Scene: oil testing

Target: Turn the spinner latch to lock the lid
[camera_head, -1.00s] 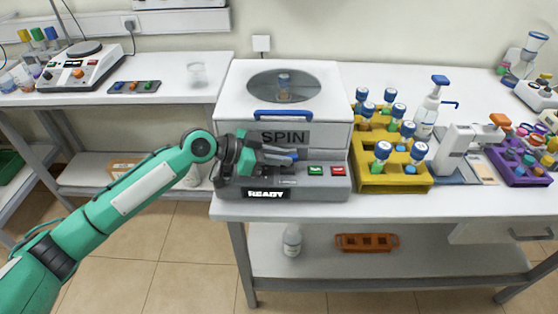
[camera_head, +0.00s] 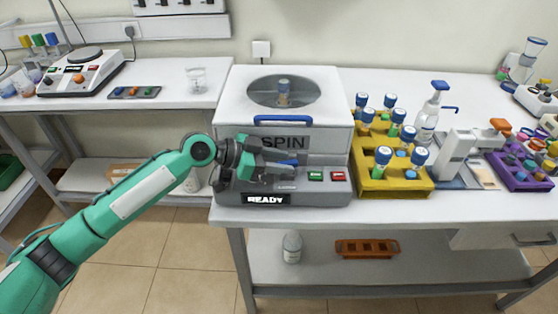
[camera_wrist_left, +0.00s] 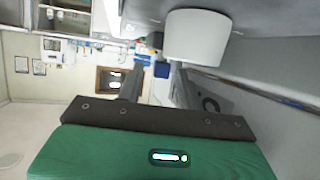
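The white spinner (camera_head: 232,100) stands on the bench with its lid down. The lid has a round window, and a blue handle (camera_head: 283,120) runs along its front edge. A small blue part (camera_head: 289,162), which looks like the latch, shows on the front below the SPIN label. My left gripper (camera_head: 292,172) is at the spinner's front, with its fingers apart beside this blue part; whether they touch it I cannot tell. In the left wrist view the fingers (camera_wrist_left: 157,72) are apart, and a pale cylinder (camera_wrist_left: 197,38) stands close by the right finger. My right gripper is out of view.
Green (camera_head: 315,176) and red (camera_head: 338,176) buttons and a READY display (camera_head: 266,199) sit close to the gripper. A yellow rack (camera_head: 395,185) of blue-capped vials stands right of the spinner. A glass beaker (camera_head: 196,79) stands on the left bench.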

